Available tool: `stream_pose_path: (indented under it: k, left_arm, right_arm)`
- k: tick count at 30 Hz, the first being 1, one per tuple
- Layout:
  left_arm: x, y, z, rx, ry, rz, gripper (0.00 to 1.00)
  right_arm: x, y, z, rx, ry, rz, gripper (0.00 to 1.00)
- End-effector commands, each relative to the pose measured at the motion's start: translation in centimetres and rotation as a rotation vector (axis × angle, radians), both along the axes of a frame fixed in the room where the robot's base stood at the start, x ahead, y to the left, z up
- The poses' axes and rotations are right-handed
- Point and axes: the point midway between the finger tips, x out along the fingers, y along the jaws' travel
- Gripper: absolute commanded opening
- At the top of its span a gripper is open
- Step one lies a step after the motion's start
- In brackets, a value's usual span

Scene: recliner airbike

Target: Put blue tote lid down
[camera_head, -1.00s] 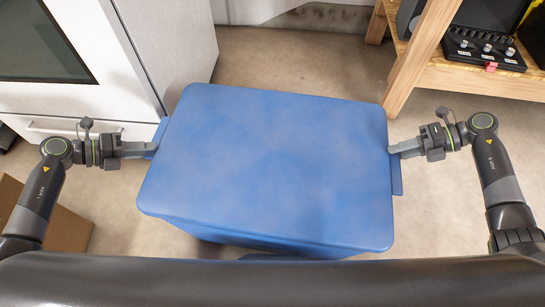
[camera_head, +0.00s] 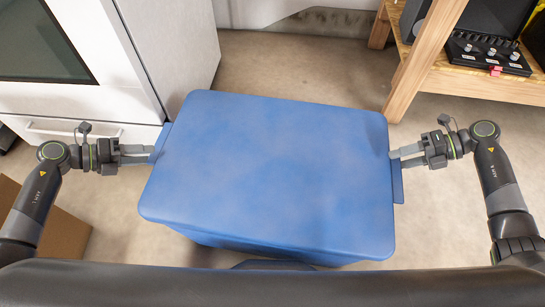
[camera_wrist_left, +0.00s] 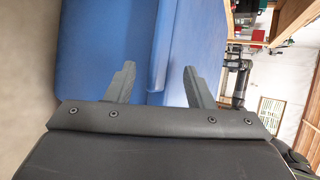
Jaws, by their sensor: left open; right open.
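A blue tote lid (camera_head: 275,170) lies flat on top of the blue tote (camera_head: 235,245) in the middle of the head view. The tote stands on the floor in front of me. My left gripper (camera_head: 150,153) is open at the left side of the tote, with its fingertips by the left handle (camera_head: 160,140). In the left wrist view its two fingers (camera_wrist_left: 157,82) are spread with blue plastic (camera_wrist_left: 160,35) just beyond and between them. My right gripper (camera_head: 398,157) is open at the right side, with its fingertips by the right handle (camera_head: 397,182).
A white cabinet (camera_head: 175,40) with a drawer (camera_head: 80,128) stands close behind on the left. A wooden shelf (camera_head: 425,70) holding a black tool case (camera_head: 490,45) stands at the back right. A cardboard box (camera_head: 65,235) is at the left. The floor behind the tote is clear.

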Motion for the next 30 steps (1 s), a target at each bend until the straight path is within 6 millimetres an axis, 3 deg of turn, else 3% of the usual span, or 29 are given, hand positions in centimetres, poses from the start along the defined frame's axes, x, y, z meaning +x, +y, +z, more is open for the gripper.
stream_pose_path:
  k: [15,23,30]
  left_arm:
    - [-3.5,7.5,4.4,0.004,0.004,0.001,0.48]
    - [-4.1,8.7,5.3,0.001,0.0,0.0,0.48]
    - [-4.1,8.7,5.3,0.0,0.0,0.0,0.48]
  right_arm:
    - [0.0,0.0,0.0,0.0,0.0,0.0,0.5]
    - [0.0,-0.4,0.2,-0.002,0.001,-0.001,0.5]
    - [0.0,-3.8,2.2,-0.005,0.0,-0.002,0.5]
